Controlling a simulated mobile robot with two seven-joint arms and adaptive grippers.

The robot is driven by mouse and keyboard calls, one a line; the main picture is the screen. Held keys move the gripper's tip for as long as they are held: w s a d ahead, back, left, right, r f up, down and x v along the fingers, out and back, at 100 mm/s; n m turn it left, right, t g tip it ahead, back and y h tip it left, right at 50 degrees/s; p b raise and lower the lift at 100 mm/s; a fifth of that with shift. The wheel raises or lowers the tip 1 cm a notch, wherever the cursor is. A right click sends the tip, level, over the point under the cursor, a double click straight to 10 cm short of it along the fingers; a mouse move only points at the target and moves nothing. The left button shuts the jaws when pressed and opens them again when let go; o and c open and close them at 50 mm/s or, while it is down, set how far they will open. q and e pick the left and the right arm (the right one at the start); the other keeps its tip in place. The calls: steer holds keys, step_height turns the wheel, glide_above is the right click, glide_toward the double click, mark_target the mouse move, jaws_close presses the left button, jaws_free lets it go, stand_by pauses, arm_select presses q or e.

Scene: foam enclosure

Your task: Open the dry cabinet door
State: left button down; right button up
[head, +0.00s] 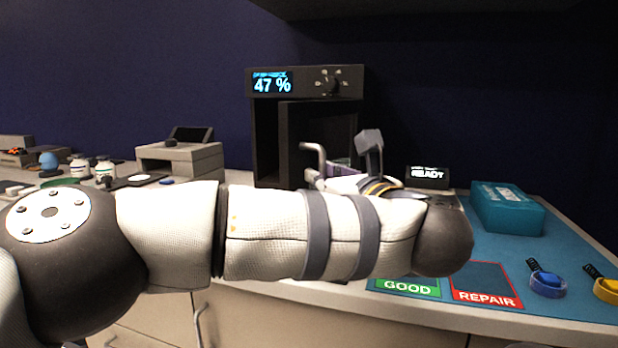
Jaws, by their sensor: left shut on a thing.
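The dry cabinet (305,82) is a dark box at the back centre with a lit "47 %" display and a knob on top. Its dark door (322,124) stands partly open, with a dark gap into the cabinet at its left. The pale bent door handle (315,151) stands out from the door's front. My left gripper (313,176) is at the handle's lower part and shut on it; the fingertips are small and partly hidden behind my forearm. My left arm crosses the front of the view and hides the cabinet's lower right. My right gripper is out of view.
On the blue mat (500,265) are a teal case (507,208), blue (547,283) and yellow (607,290) straps, and GOOD and REPAIR areas. A "READY" device (428,178) stands behind. Left are a grey boxy device (180,160) and several small jars (105,169).

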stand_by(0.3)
arm_select(q)
steer(key=c, duration=1.7)
jaws_free()
steer(key=shift+d, duration=0.1)
steer(key=v, duration=1.2)
